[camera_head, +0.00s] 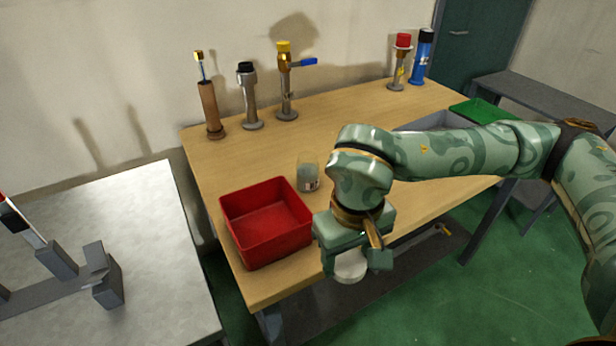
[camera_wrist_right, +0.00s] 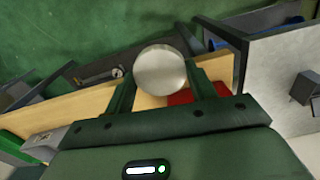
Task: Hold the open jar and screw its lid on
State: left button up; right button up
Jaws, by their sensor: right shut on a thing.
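The jar (camera_head: 308,172) is a small clear glass one with a label. It stands upright on the wooden table in the head view, just behind the red bin's right corner and apart from my gripper. My right gripper (camera_head: 354,262) is shut on the lid, a round pale disc (camera_head: 350,267), over the table's front edge. The lid also shows between the fingers in the right wrist view (camera_wrist_right: 160,71). My left gripper is not in view.
A red open bin (camera_head: 266,248) sits on the wooden table (camera_head: 243,163), left of my right gripper. Several taps and fittings (camera_head: 285,85) line the back edge. A grey table (camera_head: 160,270) with metal blocks stands at left. A green mat (camera_head: 480,112) lies at the far right.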

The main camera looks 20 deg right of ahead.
aim_at(307, 167)
jog(key=k+l, duration=0.1)
jog(key=l, duration=0.25)
jog(key=k+l, duration=0.1)
jog(key=l, duration=0.3)
jog(key=l+u, duration=0.1)
jog(key=l, duration=0.25)
jog(key=k+l, duration=0.15)
jog(key=l, duration=0.25)
